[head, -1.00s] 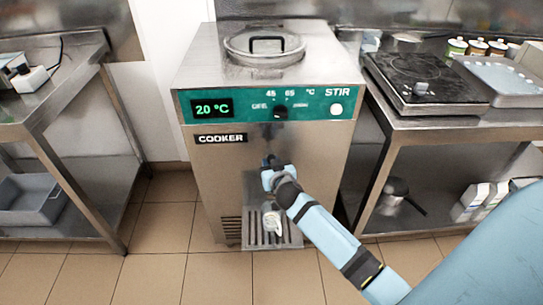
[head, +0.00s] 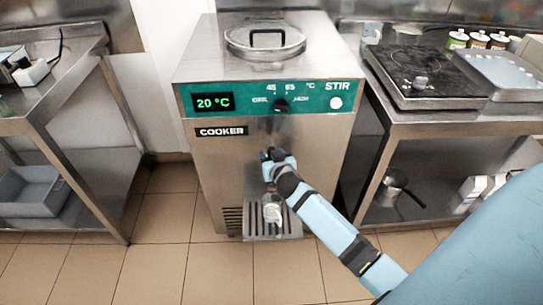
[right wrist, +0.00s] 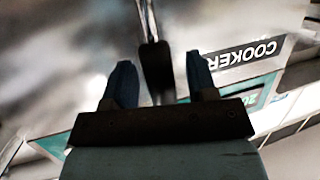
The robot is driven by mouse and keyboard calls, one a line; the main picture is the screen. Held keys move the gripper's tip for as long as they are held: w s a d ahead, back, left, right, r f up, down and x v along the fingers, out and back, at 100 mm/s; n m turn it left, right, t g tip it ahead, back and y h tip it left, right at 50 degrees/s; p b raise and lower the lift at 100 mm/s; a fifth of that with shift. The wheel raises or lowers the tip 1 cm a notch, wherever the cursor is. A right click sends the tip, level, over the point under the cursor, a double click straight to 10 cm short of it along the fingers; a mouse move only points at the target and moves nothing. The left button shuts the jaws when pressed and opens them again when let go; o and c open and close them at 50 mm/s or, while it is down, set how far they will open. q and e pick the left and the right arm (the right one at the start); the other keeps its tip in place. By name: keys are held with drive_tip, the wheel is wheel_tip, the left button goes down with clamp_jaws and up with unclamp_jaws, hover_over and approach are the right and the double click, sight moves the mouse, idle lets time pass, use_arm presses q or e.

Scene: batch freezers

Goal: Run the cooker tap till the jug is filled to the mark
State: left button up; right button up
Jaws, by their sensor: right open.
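The steel cooker (head: 225,165) stands upright in the middle of the head view, its display reading 20 °C. My right gripper (head: 268,155) is at its front panel, below the knob, and covers the tap in that view. In the right wrist view my right gripper (right wrist: 160,85) is open, with a dark, narrow tap lever (right wrist: 156,65) showing between its two fingers. I cannot tell whether they touch it. A small clear jug (head: 272,209) stands on the drip tray (head: 254,229) under the gripper. Its fill level and mark are too small to tell. My left gripper is out of view.
A steel table with a black hob (head: 415,75) stands close on the right, with a pan (head: 394,186) on its lower shelf. Another steel table (head: 60,110) stands on the left, with a grey bin (head: 30,190) below. The tiled floor in front is clear.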

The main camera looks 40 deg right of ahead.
use_arm(q)
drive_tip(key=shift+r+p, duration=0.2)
drive_tip(key=shift+p, duration=0.4)
use_arm(e)
drive_tip(key=v, duration=1.3)
drive_tip(key=shift+s, duration=0.2)
drive_tip(key=shift+a+r, duration=0.1)
